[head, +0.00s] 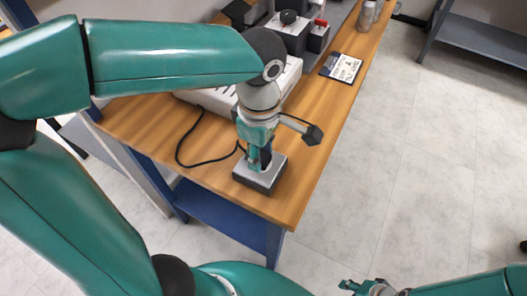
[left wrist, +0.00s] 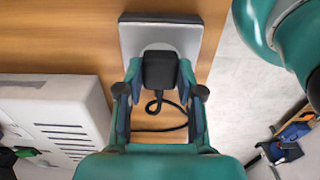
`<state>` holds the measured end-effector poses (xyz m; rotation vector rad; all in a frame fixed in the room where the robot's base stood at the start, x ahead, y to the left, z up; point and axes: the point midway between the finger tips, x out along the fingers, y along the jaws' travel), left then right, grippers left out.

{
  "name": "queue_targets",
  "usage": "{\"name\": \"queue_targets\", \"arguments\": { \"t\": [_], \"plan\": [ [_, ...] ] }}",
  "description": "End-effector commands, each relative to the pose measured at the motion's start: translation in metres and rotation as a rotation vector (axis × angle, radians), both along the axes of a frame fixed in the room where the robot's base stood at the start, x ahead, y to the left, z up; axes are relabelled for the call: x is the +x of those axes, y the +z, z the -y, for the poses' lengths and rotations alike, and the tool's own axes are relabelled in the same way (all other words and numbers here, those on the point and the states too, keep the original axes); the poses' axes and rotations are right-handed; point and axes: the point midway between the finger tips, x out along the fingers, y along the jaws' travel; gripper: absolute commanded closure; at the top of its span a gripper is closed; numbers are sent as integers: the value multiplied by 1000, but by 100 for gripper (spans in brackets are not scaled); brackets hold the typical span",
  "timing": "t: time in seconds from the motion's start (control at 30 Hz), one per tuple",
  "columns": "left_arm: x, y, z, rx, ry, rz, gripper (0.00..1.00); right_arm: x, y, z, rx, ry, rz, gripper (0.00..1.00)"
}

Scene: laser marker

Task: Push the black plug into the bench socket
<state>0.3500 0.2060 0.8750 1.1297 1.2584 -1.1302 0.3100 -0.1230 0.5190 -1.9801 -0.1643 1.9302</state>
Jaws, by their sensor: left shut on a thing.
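The bench socket is a grey box with a dark base (head: 262,180) near the front corner of the wooden bench. In the left wrist view its silver top plate (left wrist: 190,38) carries a round white socket face. My left gripper (head: 259,160) points down over the box, shut on the black plug (left wrist: 160,70). The plug covers part of the round face; I cannot tell whether it touches or is seated. Its black cord (head: 187,160) loops across the bench to the left. My right gripper (head: 360,288) shows small at the bottom edge, away from the bench; its jaws are unclear.
A white slotted machine (head: 215,98) stands behind the socket, also seen at left in the wrist view (left wrist: 50,115). A sign card (head: 341,67) and a dark unit with a red-handled control (head: 318,30) are farther back. Bare bench top (head: 310,170) lies right of the socket.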

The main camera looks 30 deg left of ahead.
Motion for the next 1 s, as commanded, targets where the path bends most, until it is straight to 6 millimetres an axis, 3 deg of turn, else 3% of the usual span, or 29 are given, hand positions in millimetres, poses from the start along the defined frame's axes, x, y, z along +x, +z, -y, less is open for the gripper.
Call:
{"name": "queue_targets", "arguments": {
  "t": [0.43,0.47,0.6,0.83,1.0],
  "plan": [
    [0,-1,0,0,0,0,94,0,0,0,0,0,0,60],
    [0,-1,0,0,0,0,58,0,0,0,0,0,0,60],
    [0,-1,0,0,0,0,35,0,0,0,0,0,0,60],
    [0,-1,0,0,0,0,34,0,0,0,0,0,0,60],
    [0,-1,0,0,0,0,9,0,0,0,0,0,0,60]
  ]
}}
